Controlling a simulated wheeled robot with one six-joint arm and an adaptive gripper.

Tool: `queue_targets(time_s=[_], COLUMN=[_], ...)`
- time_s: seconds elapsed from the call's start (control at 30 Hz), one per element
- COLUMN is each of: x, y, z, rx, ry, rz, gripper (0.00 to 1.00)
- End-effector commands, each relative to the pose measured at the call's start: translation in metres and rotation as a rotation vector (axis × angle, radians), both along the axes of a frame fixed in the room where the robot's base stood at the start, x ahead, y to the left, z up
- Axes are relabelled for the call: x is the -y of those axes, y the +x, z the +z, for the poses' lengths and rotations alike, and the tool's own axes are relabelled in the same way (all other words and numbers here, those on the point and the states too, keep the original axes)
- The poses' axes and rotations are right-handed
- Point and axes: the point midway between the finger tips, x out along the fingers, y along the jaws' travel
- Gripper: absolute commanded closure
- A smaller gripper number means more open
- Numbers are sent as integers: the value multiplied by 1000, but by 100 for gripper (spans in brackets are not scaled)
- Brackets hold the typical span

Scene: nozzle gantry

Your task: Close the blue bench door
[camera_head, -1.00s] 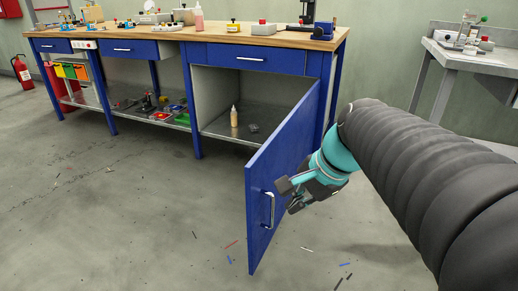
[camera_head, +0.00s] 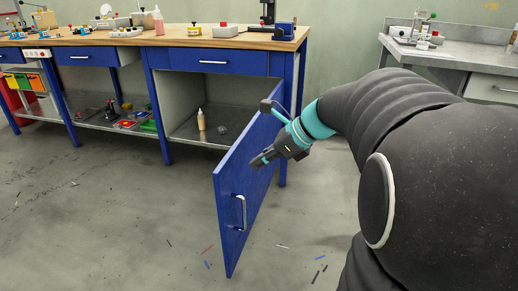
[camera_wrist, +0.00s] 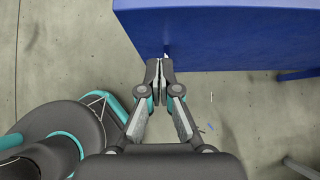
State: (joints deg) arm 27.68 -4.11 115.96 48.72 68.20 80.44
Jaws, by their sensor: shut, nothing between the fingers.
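The blue bench door (camera_head: 238,199) stands wide open, swung out from the right-hand cupboard of the workbench. Its silver handle (camera_head: 241,212) is on the outer face near the free edge. My gripper (camera_head: 257,162) is on the outer, handle side of the door, above the handle. It is shut and empty. In the wrist view the shut fingertips (camera_wrist: 160,66) are at the near edge of a blue panel (camera_wrist: 230,35), which looks like the door. I cannot tell whether they touch it. The handle is not clear in the wrist view.
The open cupboard (camera_head: 185,100) holds a small bottle (camera_head: 201,125) and a dark lump (camera_head: 222,129). The wooden benchtop (camera_head: 190,41) carries several items. A grey table (camera_head: 450,55) stands at the right. Small coloured scraps lie on the otherwise clear floor.

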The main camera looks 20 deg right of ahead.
Motion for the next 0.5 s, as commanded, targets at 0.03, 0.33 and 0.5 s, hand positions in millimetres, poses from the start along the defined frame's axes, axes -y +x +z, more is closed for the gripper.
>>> queue_targets(time_s=[0.03, 0.33, 0.5], x=[-7, -38, -47], y=[4, 28, 35], z=[-10, -21, -21], rx=[-3, -1, 1], ry=[1, -1, -2], rz=[4, 3, 1], gripper=[100, 100, 100])
